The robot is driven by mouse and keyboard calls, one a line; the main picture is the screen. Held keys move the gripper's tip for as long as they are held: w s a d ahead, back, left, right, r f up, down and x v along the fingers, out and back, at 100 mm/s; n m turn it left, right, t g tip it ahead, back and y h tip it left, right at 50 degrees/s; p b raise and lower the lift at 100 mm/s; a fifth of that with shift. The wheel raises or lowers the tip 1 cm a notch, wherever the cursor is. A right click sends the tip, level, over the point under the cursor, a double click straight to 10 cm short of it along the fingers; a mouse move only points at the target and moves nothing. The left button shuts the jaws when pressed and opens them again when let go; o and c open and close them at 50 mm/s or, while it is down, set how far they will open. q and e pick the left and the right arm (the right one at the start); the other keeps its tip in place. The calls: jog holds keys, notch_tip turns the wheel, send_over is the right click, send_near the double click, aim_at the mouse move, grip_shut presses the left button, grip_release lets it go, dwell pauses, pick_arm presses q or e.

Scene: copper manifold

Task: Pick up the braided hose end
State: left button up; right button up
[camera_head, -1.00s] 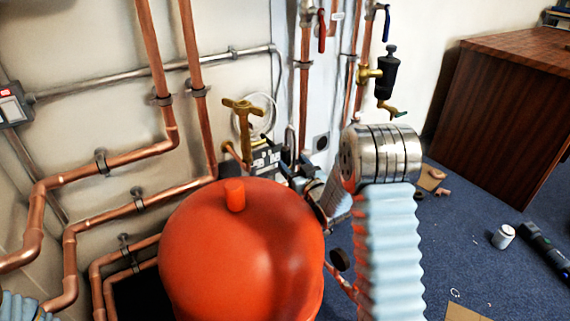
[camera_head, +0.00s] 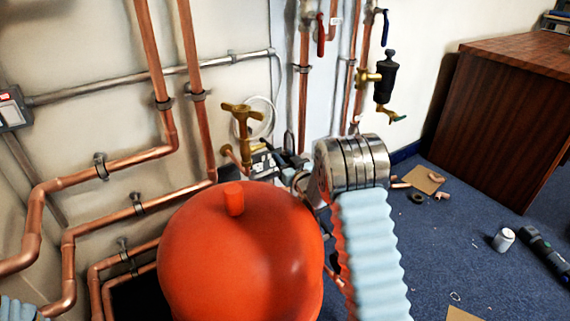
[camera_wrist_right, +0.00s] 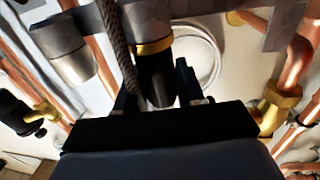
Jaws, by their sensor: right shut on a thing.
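My right gripper (camera_wrist_right: 158,92) is shut in the right wrist view. Between its dark fingers is a black cylindrical piece with a brass collar, which I take as the braided hose end (camera_wrist_right: 155,78). A grey-brown braided length (camera_wrist_right: 118,45) runs down from the top beside it and passes behind the left finger. In the head view my right gripper (camera_head: 268,160) is small and partly hidden behind my silver wrist, near the brass valve (camera_head: 242,125). The hose end cannot be made out there. My left gripper is out of view; only a bit of my left arm's sleeve shows at bottom left.
A large red vessel (camera_head: 240,250) stands in front, close to my right arm. Copper pipes (camera_head: 110,160) line the wall at left and centre. A wooden cabinet (camera_head: 510,110) is at right. A white can (camera_head: 503,239) and a torch (camera_head: 545,255) lie on the blue carpet.

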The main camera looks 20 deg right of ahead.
aim_at(285, 149)
jog(key=shift+c, duration=0.5)
jog(key=shift+r, duration=0.45)
notch_tip(285, 149, up, 3)
jog(key=shift+f+p, duration=0.15)
jog(key=shift+p, duration=0.2)
jog(key=s+d+r+p, duration=0.1)
jog(key=s+d+r, duration=0.1)
jog(key=s+r, duration=0.7)
jog(key=s, duration=0.5)
jog(key=shift+r+p, duration=0.2)
jog(key=shift+p, duration=0.1)
jog(key=shift+w+r, duration=0.1)
notch_tip(285, 149, up, 4)
jog(key=shift+r+p, duration=0.2)
jog(key=shift+p, duration=1)
